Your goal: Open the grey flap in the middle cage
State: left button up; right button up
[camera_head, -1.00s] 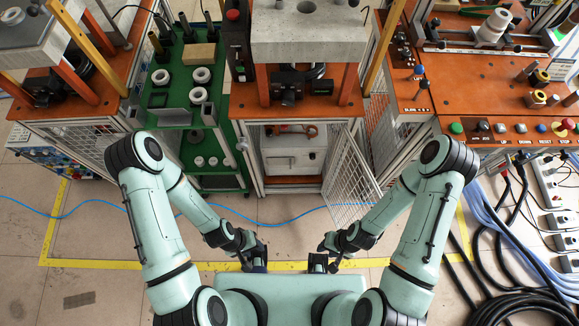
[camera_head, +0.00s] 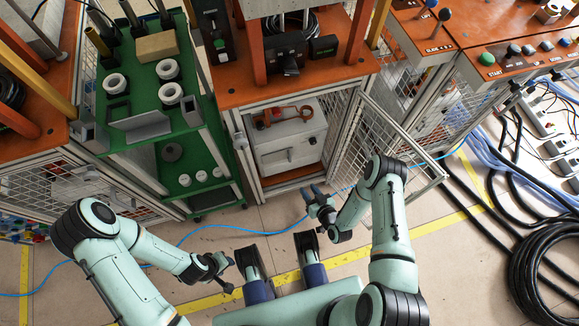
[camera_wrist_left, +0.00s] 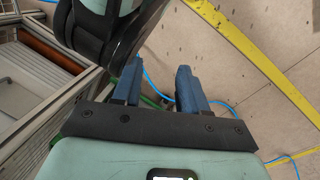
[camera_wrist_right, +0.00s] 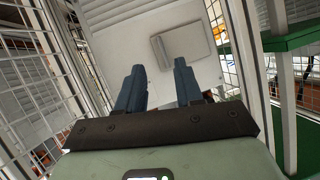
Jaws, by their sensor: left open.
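The middle cage (camera_head: 255,170) stands under the orange-topped bench with its front open. Inside is a light grey-white box (camera_head: 288,135). The grey flap (camera_wrist_right: 183,45) shows in the right wrist view as a flat rectangular panel on the white box face; it looks closed. My right gripper (camera_head: 315,192) is in front of the cage opening, low and apart from the box. Its blue fingers are apart and empty in the right wrist view (camera_wrist_right: 160,85). My left gripper (camera_head: 228,272) is lower left, away from the cage; its fingers are apart and empty in the left wrist view (camera_wrist_left: 157,85).
The cage's mesh door (camera_head: 385,150) stands swung open to the right, close to my right forearm. A green shelf cart (camera_head: 150,75) with white rings stands left. A blue cable (camera_head: 240,230) crosses the floor. Black cables (camera_head: 545,265) are coiled at the right.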

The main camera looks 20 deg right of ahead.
pick_arm(q)
notch_tip(320, 180, down, 6)
jog(key=w+t+b, duration=0.1)
jog(key=w+b, duration=0.2)
jog(key=b, duration=0.1)
pick_arm(e)
notch_tip(320, 180, down, 3)
jog(key=w+n+t+y, duration=0.1)
jog(key=w+n+t, duration=0.1)
jog(key=t, duration=0.2)
jog(key=b, duration=0.4)
send_near(279, 160)
jog(key=w+d+r, duration=0.2)
jog(key=w+r, duration=0.1)
jog(key=w, duration=0.2)
pick_arm(q)
jog(key=s+f+g, duration=0.3)
jog(key=s+f, duration=0.2)
jog(key=s, duration=0.3)
jog(key=shift+a+n+b, duration=0.2)
jog(key=shift+n+b, duration=0.1)
jog(key=shift+n, duration=0.1)
pick_arm(e)
jog(key=shift+w+d+r+t, duration=0.15)
jog(key=shift+w+t, duration=0.25)
jog(key=shift+w, duration=0.05)
grip_shut()
